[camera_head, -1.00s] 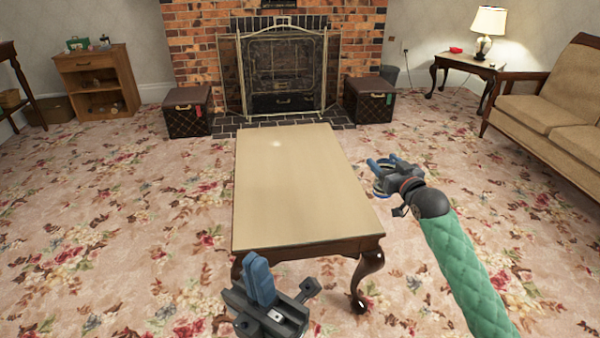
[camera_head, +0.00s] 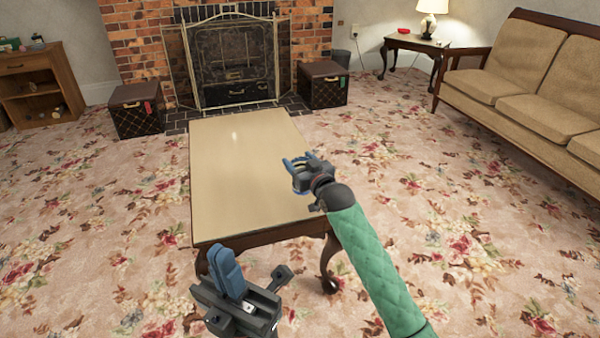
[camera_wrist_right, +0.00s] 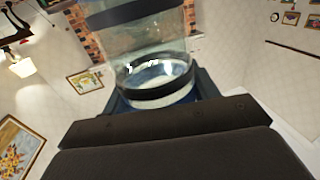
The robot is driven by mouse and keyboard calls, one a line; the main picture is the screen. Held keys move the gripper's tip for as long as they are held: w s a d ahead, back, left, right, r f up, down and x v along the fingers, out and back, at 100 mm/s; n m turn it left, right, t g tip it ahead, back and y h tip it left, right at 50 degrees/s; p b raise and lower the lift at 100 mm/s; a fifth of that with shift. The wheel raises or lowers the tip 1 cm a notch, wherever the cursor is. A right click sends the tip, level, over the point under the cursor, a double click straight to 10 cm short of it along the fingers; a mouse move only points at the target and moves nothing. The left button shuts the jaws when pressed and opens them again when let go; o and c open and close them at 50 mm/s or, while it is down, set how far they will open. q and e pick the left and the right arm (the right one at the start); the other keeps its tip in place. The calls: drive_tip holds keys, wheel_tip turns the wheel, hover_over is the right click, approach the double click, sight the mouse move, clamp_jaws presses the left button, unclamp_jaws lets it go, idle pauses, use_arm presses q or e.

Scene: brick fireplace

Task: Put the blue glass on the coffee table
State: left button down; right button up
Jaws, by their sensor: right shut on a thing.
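The coffee table (camera_head: 245,175) has a bare tan top and dark curved legs and stands in front of the fireplace. My right gripper (camera_head: 302,165) is at the table's right edge in the head view, shut on the glass. The right wrist view shows the glass (camera_wrist_right: 155,75), clear with a bluish base and dark bands, between the fingers; in the head view it is mostly hidden by the gripper. My left gripper (camera_head: 228,270) is at the table's near edge, its blue fingers together and nothing visible between them.
A brick fireplace with a metal screen (camera_head: 232,62) is behind the table, with dark boxes (camera_head: 137,108) (camera_head: 323,84) on either side. A tan sofa (camera_head: 530,95) and a side table with a lamp (camera_head: 432,22) are at the right. Open flowered carpet surrounds the table.

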wheel_tip(320, 180, down, 3)
drive_tip(key=shift+f+b, duration=0.15)
drive_tip(key=shift+b, duration=0.35)
drive_tip(key=o, duration=1.4)
